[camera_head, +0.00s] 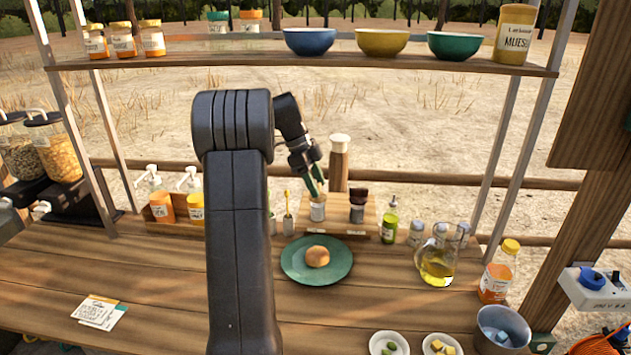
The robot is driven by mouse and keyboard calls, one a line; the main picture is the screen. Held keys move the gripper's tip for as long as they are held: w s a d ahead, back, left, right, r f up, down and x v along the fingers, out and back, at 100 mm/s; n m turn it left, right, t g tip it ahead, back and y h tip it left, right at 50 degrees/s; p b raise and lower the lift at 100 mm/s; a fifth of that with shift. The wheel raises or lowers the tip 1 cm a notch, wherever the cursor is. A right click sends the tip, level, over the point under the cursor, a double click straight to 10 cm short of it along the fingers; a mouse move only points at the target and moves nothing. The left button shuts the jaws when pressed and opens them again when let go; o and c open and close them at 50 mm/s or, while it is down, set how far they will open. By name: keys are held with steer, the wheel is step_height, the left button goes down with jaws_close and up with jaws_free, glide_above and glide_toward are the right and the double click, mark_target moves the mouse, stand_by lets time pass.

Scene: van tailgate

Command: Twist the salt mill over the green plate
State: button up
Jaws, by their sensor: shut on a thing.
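My gripper (317,187) reaches down at the back of the counter and is shut on the top of a small pale mill with a label, which I take as the salt mill (318,212). The mill looks upright at the wooden stand (346,232); I cannot tell whether its base touches the stand. Its top is hidden by the fingers. The green plate (292,268) lies in front of the stand, with a round bun (317,256) on it. The mill is behind the plate, not above it.
A dark-topped mill (357,208) stands close right of my gripper, and a tall white-capped mill (339,160) behind. A green bottle (390,222) and oil jug (437,262) stand right. The shelf (300,59) spans overhead. The counter front left of the plate is partly hidden by my arm.

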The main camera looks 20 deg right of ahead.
stand_by(0.3)
steer(key=o, duration=1)
steer(key=w+a+r+b, duration=0.1)
steer(key=w+a+r, duration=0.3)
steer(key=w+a, duration=0.4)
steer(key=a, duration=0.3)
steer(key=shift+a+r, duration=0.15)
steer(key=shift+r, duration=0.2)
